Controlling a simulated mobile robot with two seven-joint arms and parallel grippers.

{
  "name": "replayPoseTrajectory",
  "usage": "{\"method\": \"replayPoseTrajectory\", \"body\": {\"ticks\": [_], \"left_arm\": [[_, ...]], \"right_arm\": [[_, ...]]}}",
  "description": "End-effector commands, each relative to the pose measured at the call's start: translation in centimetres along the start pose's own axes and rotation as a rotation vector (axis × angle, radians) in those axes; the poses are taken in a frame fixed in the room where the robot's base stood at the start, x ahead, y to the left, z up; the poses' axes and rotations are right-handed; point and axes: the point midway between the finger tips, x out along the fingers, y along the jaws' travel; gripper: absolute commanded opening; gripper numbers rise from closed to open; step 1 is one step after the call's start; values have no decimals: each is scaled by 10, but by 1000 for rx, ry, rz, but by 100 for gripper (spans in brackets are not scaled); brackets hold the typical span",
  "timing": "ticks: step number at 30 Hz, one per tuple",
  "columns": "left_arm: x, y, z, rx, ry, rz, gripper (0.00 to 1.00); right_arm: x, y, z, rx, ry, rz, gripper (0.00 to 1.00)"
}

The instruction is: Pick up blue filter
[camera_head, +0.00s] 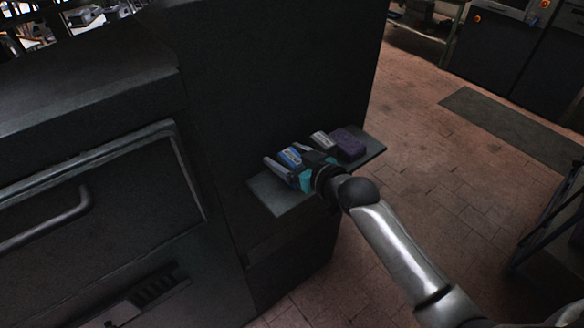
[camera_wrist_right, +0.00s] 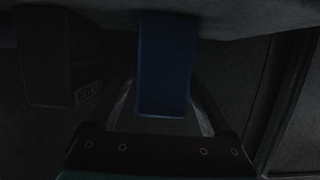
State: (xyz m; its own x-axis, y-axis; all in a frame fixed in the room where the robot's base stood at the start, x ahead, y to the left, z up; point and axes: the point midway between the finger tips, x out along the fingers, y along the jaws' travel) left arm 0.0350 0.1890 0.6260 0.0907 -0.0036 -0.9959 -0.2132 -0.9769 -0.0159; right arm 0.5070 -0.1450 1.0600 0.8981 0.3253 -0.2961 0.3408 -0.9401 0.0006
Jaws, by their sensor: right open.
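The blue filter (camera_head: 289,157), a small blue block with a pale label, is on the small shelf (camera_head: 272,195) on the side of the dark machine. My right gripper (camera_head: 284,160) reaches in from the lower right, open, with one finger on each side of the blue filter. In the right wrist view the blue filter (camera_wrist_right: 165,65) lies between the two spread fingers, with dark gaps at both sides near its lower end. The fingertips are dim there, and contact cannot be told. My left gripper is not in view.
A grey-white block (camera_head: 322,140) and a purple block (camera_head: 348,144) stand close to the right on the same shelf. The right wrist view shows a dark lettered box (camera_wrist_right: 55,60) beside the filter. The dark machine (camera_head: 255,80) rises behind. Tiled floor (camera_head: 420,150) is open at right.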

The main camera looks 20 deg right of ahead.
Motion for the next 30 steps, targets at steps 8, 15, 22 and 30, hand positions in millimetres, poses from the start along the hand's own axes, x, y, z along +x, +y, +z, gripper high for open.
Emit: {"method": "replayPoseTrajectory", "body": {"ticks": [8,15,22,30], "left_arm": [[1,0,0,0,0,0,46],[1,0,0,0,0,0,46],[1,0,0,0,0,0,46],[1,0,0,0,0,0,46]], "right_arm": [[11,0,0,0,0,0,85],[10,0,0,0,0,0,72],[10,0,0,0,0,0,46],[10,0,0,0,-1,0,15]]}}
